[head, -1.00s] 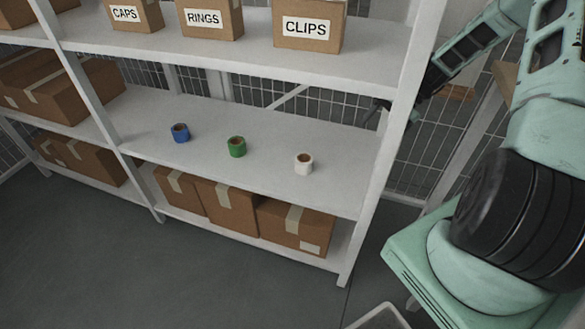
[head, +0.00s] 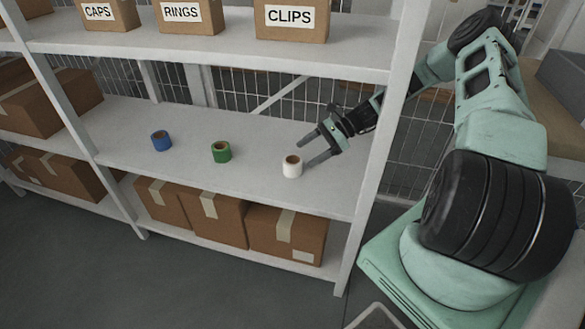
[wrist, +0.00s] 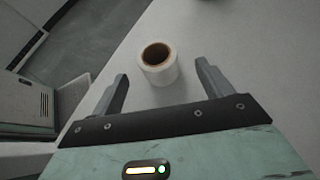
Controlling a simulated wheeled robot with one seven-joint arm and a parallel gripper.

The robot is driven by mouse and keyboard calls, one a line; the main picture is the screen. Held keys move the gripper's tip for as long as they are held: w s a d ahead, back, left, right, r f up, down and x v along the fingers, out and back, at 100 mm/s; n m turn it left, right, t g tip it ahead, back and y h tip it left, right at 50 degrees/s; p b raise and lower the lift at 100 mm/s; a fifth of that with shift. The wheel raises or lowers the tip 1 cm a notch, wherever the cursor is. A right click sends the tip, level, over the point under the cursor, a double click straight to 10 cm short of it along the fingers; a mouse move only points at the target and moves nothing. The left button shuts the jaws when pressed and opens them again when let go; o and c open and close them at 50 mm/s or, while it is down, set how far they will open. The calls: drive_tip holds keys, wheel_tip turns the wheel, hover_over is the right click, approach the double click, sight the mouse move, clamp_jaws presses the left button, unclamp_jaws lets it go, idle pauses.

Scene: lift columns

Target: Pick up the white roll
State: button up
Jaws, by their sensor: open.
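The white roll (head: 292,167) stands upright on the middle shelf, at the right of a row of three rolls. In the wrist view the white roll (wrist: 159,68) shows its brown core and lies just ahead of the fingertips, roughly centred between them. My gripper (head: 307,149) is open and empty, reaching in over the shelf from the right, close beside the roll. In the wrist view my gripper (wrist: 162,77) has its two fingers spread wide, wider than the roll. I see no clear contact between fingers and roll.
A green roll (head: 221,152) and a blue roll (head: 161,141) stand to the left on the same shelf (head: 255,180). A shelf above holds boxes, including the CLIPS box (head: 291,22). A white upright post (head: 378,150) stands at the right, near my arm. Cardboard boxes (head: 287,235) fill the shelf below.

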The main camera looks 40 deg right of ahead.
sight(300, 158)
drive_tip(key=shift+b+x, duration=0.6)
drive_tip(key=shift+x, duration=2.75)
drive_tip(key=shift+s, duration=0.15)
drive_tip(key=c, duration=1.1)
